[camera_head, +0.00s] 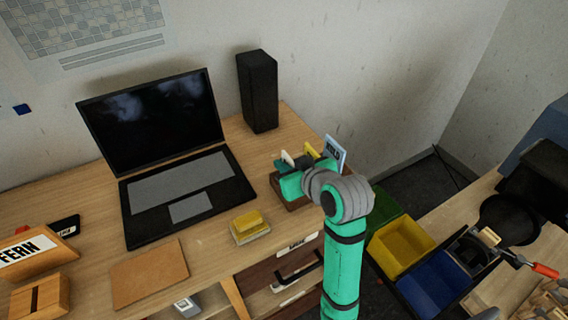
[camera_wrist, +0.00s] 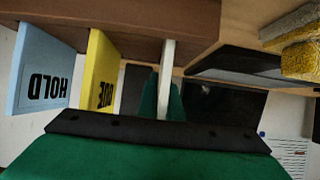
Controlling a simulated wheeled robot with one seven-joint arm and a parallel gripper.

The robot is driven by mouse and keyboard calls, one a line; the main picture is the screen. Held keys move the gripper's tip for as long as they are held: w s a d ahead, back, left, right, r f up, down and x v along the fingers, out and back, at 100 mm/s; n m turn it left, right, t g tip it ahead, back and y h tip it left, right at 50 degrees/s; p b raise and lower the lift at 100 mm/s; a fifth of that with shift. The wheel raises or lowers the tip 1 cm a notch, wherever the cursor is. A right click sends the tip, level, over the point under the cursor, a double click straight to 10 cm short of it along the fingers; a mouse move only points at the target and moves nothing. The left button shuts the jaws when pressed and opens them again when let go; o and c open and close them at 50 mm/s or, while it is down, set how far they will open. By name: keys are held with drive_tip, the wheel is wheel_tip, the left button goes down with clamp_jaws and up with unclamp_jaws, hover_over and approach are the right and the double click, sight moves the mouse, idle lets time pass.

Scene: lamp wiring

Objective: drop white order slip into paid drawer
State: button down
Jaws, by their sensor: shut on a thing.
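The white order slip (camera_head: 287,158) stands upright in a small wooden holder (camera_head: 292,205) at the desk's right end, left of a yellow slip and a light blue HOLD slip. In the wrist view the white slip (camera_wrist: 167,62) runs between the green fingers of my gripper (camera_wrist: 164,100), which is shut on it. Its lower edge still meets the wooden holder (camera_wrist: 110,22). In the head view my gripper (camera_head: 290,180) is partly hidden by my wrist. Brown drawer fronts (camera_head: 262,280) show under the desk, with a dark handle and white labels; I cannot read which is paid.
The yellow slip (camera_wrist: 100,68) and the HOLD slip (camera_wrist: 42,72) stand close beside my gripper. A laptop (camera_head: 170,150), a black speaker (camera_head: 258,90) and yellow pads (camera_head: 249,226) are on the desk. Yellow (camera_head: 400,247) and blue (camera_head: 435,283) bins stand at right.

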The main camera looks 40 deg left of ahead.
drive_tip(key=c, duration=1.9)
unclamp_jaws()
drive_tip(key=shift+c, duration=0.2)
